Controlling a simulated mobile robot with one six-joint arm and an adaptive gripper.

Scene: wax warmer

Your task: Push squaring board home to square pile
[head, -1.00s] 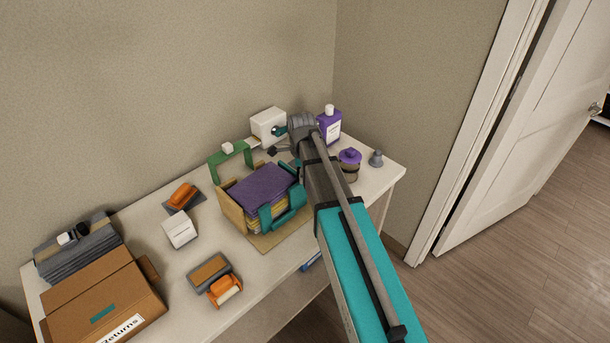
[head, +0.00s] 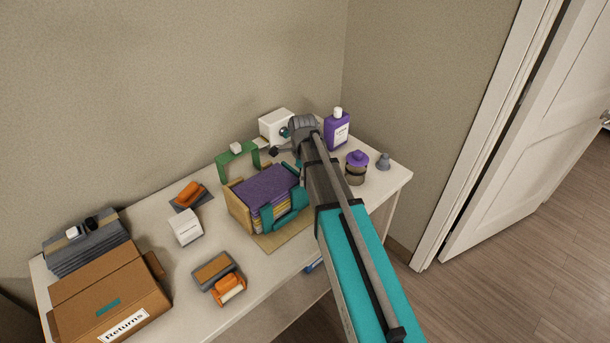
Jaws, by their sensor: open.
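A pile of sheets with a purple top (head: 266,184) and yellowish layers below sits in a wooden corner frame (head: 238,208). A teal board with a handle (head: 284,214), which looks like the squaring board, stands upright at the pile's front right side. I cannot tell whether it touches the pile. My gripper (head: 279,151) is beyond the pile's back right corner, in front of the white box. It is small and partly hidden by my wrist, and looks empty. My arm hides the table just right of the teal board.
An orange-handled tool (head: 188,193), white block (head: 185,228), orange roll (head: 229,289) and cardboard box (head: 112,296) are at left.

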